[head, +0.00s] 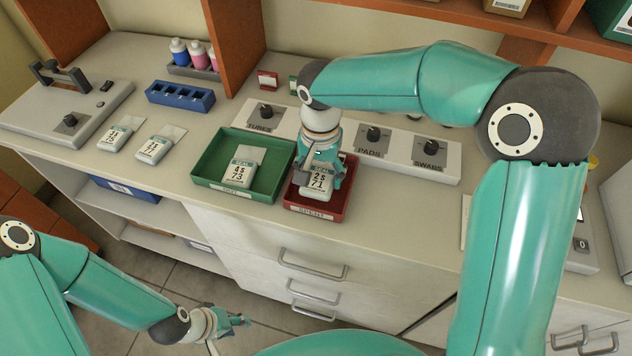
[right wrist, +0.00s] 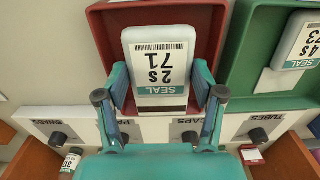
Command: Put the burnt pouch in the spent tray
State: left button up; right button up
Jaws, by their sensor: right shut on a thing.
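My right gripper (head: 321,182) is shut on a white pouch (head: 318,186) marked 2s 71. In the right wrist view the fingers (right wrist: 160,105) grip the pouch (right wrist: 157,60) by its sides. A dark brown band crosses the pouch by its SEAL strip. The pouch is in or just over the red tray (head: 312,214), whose walls surround it in the right wrist view (right wrist: 210,25); I cannot tell whether it touches the floor. The red tray's front label is too small to read. My left gripper (head: 232,321) hangs low in front of the counter, away from the pouches; its opening is unclear.
A green tray (head: 205,170) with a pouch (head: 240,172) marked 4s 73 stands left of the red tray. Two more pouches (head: 115,137) (head: 155,148) lie by the grey sealer (head: 50,115).

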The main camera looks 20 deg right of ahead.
aim_at(320, 177)
notch_tip(320, 177, down, 3)
jog(key=shift+f, duration=0.15)
jog(key=shift+f, duration=0.1)
jog(key=o, duration=1.1)
jog(key=shift+o, duration=0.2)
